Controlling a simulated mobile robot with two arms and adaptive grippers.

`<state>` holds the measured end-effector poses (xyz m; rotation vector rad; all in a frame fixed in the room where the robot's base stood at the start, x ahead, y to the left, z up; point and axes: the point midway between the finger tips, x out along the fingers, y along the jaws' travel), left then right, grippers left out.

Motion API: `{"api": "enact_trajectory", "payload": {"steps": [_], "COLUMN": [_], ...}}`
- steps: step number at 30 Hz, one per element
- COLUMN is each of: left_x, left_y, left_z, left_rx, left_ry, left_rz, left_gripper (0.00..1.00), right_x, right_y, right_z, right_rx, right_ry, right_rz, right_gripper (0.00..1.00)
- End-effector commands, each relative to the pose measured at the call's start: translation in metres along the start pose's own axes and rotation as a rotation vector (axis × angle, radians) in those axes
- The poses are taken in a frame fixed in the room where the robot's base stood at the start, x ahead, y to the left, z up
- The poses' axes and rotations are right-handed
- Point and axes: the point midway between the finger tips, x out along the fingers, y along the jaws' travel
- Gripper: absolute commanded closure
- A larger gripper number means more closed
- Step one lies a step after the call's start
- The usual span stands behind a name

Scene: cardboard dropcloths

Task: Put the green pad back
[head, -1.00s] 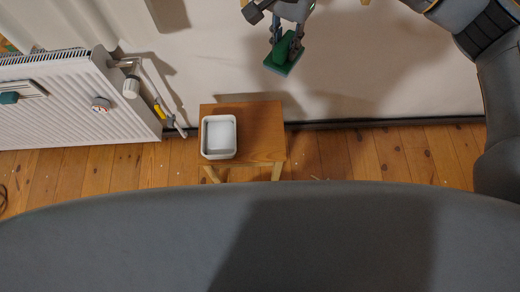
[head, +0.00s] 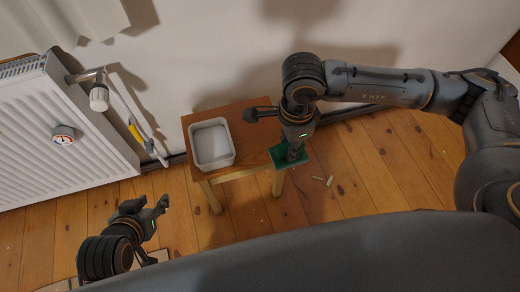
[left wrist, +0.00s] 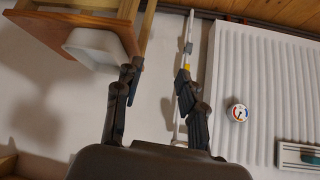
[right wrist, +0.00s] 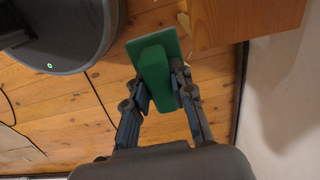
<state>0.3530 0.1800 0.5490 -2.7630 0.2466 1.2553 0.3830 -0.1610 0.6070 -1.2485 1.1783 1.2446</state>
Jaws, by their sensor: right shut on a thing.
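The green pad (head: 280,160), a flat green plate with a thicker green block on it, is in my right gripper (head: 294,153). In the right wrist view the fingers (right wrist: 163,85) are shut on the block of the pad (right wrist: 152,65). In the head view the pad overlaps the right front corner of a small wooden table (head: 250,140); the right wrist view shows it just beside the table's edge (right wrist: 240,22). I cannot tell its exact height. My left gripper (head: 147,212) is open and empty, low at the left; its fingers (left wrist: 160,80) are apart in the left wrist view.
A white open tray (head: 212,145) stands on the table's left part; it looks empty. A white radiator (head: 60,125) with a valve (head: 98,97) is at the left by the wall. Small pale pieces (head: 324,181) lie on the wooden floor right of the table.

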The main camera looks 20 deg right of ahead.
Motion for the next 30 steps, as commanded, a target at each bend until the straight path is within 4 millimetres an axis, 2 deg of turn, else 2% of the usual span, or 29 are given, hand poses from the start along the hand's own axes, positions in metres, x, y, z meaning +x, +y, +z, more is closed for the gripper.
{"api": "enact_trajectory", "payload": {"steps": [2,5,10,15,21,24,30], "left_x": [-0.002,-0.002,0.001,-0.005,-0.023,-0.034,-0.047], "left_y": [0.0,0.001,0.006,0.011,0.018,0.02,0.023], "left_z": [-0.003,-0.014,-0.047,-0.086,-0.13,-0.145,-0.16], "left_rx": [0.0,0.001,0.004,0.005,0.005,0.003,0.002], "left_ry": [0.017,0.067,0.233,0.435,0.683,0.782,0.882], "left_rz": [0.0,0.003,0.012,0.025,0.04,0.047,0.053], "left_gripper": [0.6,0.6,0.6,0.6,0.6,0.6,0.6], "right_x": [0.006,0.013,0.031,0.049,0.08,0.09,0.099], "right_y": [0.0,-0.013,-0.051,-0.09,-0.113,-0.122,-0.131], "right_z": [-0.001,-0.001,0.002,0.004,0.005,0.006,0.006], "right_rx": [0.015,0.024,0.023,0.022,0.02,0.019,0.018], "right_ry": [-0.001,0.0,0.0,0.0,-0.001,0.0,-0.001], "right_rz": [0.0,-0.001,0.0,0.0,0.002,0.001,0.0], "right_gripper": [1.0,1.0,1.0,1.0,1.0,1.0,1.0]}}
